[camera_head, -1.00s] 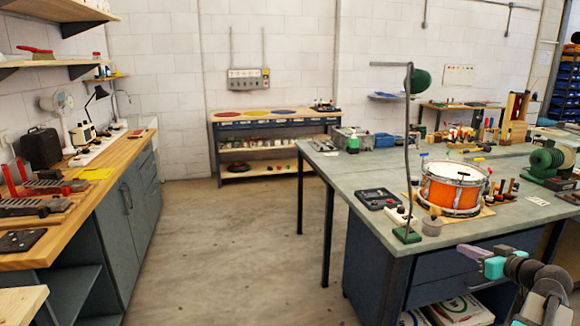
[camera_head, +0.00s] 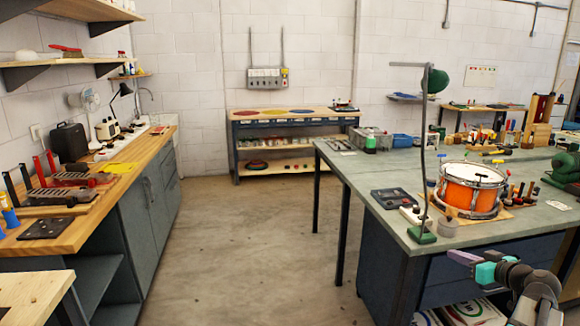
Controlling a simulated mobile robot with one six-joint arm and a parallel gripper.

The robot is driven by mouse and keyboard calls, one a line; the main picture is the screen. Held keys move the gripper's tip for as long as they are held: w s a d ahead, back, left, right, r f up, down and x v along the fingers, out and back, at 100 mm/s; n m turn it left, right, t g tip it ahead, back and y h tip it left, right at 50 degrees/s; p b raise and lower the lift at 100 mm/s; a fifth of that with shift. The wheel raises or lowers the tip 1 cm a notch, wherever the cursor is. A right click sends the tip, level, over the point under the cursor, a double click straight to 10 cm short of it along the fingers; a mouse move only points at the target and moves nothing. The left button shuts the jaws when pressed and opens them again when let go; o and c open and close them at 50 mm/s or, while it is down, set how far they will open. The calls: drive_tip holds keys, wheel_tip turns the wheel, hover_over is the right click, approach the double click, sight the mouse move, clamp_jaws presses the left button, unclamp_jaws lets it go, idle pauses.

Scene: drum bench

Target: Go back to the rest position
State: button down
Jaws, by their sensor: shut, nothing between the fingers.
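My gripper (camera_head: 462,257) is at the lower right, at the front edge of the drum bench (camera_head: 385,172). Its fingers are purple, point left and are shut with nothing between them. The teal part of the wrist shows behind them and my dark arm runs down to the bottom edge. The orange drum (camera_head: 462,191) stands on the bench beyond my gripper, apart from it. No rest mark or stand for the arm shows.
A green-based lamp (camera_head: 422,235) stands at the bench's near corner. A wooden counter (camera_head: 112,198) with tools runs along the left wall. A shelf table (camera_head: 290,119) stands at the back wall. The floor (camera_head: 235,240) between counter and bench is clear.

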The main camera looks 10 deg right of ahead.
drive_tip(key=w+a+f+n+g+y, duration=0.15)
drive_tip(key=w+a+f, duration=0.25)
drive_tip(key=a+f, duration=0.45)
drive_tip(key=w+a+f+n+g+y, duration=0.1)
drive_tip(key=w+a+f+y, duration=0.35)
drive_tip(key=a, duration=0.65)
drive_tip(key=s+a+f+n+g, duration=0.1)
drive_tip(key=s+a+f+g, duration=0.15)
drive_tip(key=a+f, duration=0.8)
drive_tip(key=s+a+f+n+g, duration=0.15)
drive_tip(key=a+f+g, duration=0.25)
drive_tip(key=a+f, duration=0.7)
drive_tip(key=s+a+f+g+h, duration=0.1)
drive_tip(key=s+a+f+g, duration=0.2)
drive_tip(key=s+a+f, duration=0.4)
drive_tip(key=s+a+f+g+h, duration=0.1)
drive_tip(key=s+a+f+g, duration=0.3)
drive_tip(key=s, duration=0.6)
drive_tip(key=s+a+f+g+h, duration=0.1)
drive_tip(key=s+a+f, duration=0.2)
drive_tip(key=s+f, duration=0.45)
drive_tip(key=s+d+f+m+g+h, duration=0.1)
drive_tip(key=s+d+m+g+h, duration=0.1)
drive_tip(key=s+d+m+h, duration=0.2)
drive_tip(key=shift+s+d+f+m+g, duration=0.35)
drive_tip(key=shift+s+d+m, duration=0.45)
drive_tip(key=shift+s+d, duration=1.5)
